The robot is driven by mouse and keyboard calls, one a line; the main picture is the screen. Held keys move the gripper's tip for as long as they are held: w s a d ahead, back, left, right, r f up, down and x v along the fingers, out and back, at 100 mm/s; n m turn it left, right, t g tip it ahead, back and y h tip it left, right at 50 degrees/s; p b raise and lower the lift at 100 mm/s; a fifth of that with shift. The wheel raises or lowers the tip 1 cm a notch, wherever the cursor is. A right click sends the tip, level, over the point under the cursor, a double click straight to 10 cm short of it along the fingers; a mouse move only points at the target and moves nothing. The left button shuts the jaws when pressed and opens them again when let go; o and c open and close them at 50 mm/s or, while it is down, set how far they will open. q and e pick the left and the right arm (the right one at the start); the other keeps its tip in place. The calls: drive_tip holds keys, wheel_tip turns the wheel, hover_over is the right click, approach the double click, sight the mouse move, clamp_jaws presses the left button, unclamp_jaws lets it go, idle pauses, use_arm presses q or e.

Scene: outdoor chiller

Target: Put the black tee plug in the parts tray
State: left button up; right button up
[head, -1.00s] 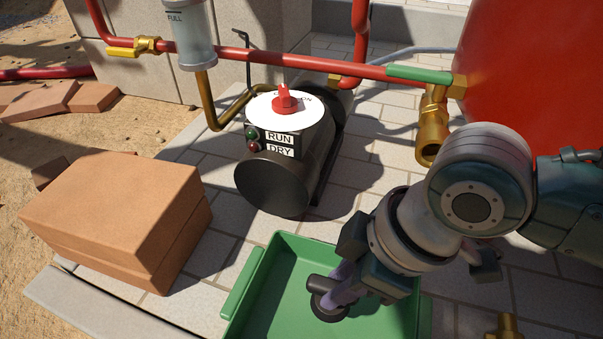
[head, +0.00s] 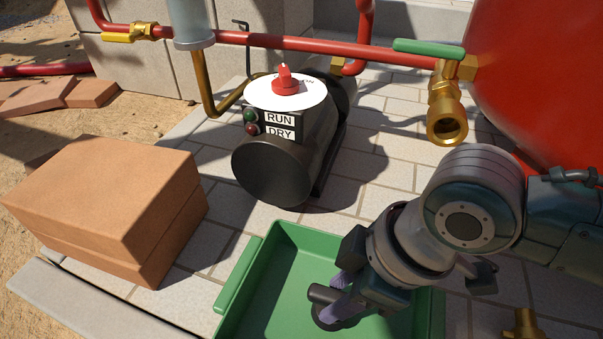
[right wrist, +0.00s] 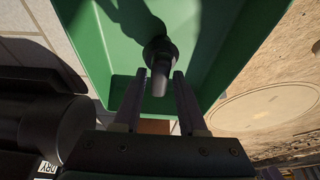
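The black tee plug (head: 321,294) is inside the green parts tray (head: 238,275), within its walls. In the right wrist view the plug (right wrist: 158,53) shows against the green tray floor (right wrist: 115,50), its stem pointing back between my fingers. My right gripper (head: 338,294) is over the tray, pointing down into it, its two purple fingers parted around the plug. In the wrist view the right gripper (right wrist: 159,84) shows a gap on each side of the stem. I cannot tell for certain whether the plug rests on the tray floor. My left gripper is out of view.
Stacked brown blocks (head: 105,205) stand left of the tray. A dark cylindrical unit (head: 275,168) with a red knob is behind it. A red pipe (head: 300,46) with an open brass fitting (head: 446,118) and a red tank (head: 540,80) are beyond. Paving between tray and unit is clear.

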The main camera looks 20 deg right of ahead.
drive_tip(key=shift+o, duration=1)
drive_tip(key=shift+r, duration=0.2)
drive_tip(key=p+v, duration=1)
drive_tip(key=v, duration=0.2)
drive_tip(key=s+a+r+m+t, duration=0.1)
drive_tip(key=s+a+r+m, duration=0.2)
drive_tip(key=s+a+r, duration=0.1)
drive_tip(key=s+d+r+m+h, duration=0.3)
drive_tip(key=s+d+m, duration=0.2)
drive_tip(key=d, duration=0.3)
drive_tip(key=shift+s+d+r+m, duration=0.15)
drive_tip(key=shift+s+d+m, duration=0.2)
drive_tip(key=shift+m, duration=0.25)
